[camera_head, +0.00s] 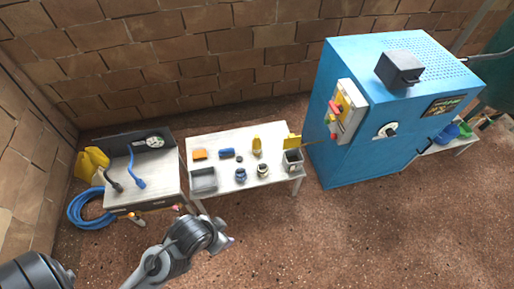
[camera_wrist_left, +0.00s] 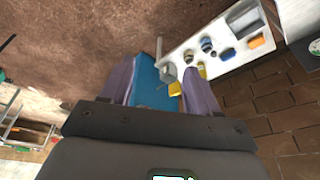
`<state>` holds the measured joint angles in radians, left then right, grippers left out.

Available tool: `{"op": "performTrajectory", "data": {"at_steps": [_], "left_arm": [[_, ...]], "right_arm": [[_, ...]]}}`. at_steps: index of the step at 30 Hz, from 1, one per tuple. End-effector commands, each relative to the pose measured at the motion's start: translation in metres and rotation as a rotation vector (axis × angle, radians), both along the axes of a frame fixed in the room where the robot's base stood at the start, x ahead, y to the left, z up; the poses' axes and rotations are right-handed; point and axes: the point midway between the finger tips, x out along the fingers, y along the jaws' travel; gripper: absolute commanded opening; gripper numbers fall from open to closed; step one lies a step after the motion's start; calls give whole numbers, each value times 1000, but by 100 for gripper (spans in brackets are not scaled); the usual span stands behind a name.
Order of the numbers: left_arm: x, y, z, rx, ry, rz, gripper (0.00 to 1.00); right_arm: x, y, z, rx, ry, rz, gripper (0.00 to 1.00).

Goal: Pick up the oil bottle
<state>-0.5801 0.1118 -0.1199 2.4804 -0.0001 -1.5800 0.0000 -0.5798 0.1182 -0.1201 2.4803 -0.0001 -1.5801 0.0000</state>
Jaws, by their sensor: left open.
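A yellow bottle (camera_head: 257,145), which looks like the oil bottle, stands near the back edge of a white table (camera_head: 224,139). In the left wrist view a yellow shape (camera_wrist_left: 202,71) on the table appears to be the same bottle, partly beside a finger. My left gripper (camera_head: 228,240) is in front of and below the table in the head view, apart from the bottle. In the wrist view my left gripper (camera_wrist_left: 156,80) has its two fingers wide apart. Nothing is held between them; the blue machine shows behind the gap. My right gripper is not in view.
A tall blue machine (camera_head: 352,155) stands right. A bench (camera_head: 145,190) and blue hose (camera_head: 88,208) are left.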

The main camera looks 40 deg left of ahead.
Motion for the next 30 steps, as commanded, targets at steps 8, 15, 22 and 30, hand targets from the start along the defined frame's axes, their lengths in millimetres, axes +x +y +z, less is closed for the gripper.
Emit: {"op": "performTrajectory", "data": {"at_steps": [8, 15, 22, 30], "left_arm": [[0, 0, 0, 1, 0, -1, 61], [0, 2, 0, 8, 0, -6, 93], [0, 3, 0, 13, 0, -8, 94], [14, -1, 5, -5, -76, -7, 94]], "right_arm": [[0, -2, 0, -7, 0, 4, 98], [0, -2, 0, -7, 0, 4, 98], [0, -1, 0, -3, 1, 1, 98], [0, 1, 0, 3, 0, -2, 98]]}}
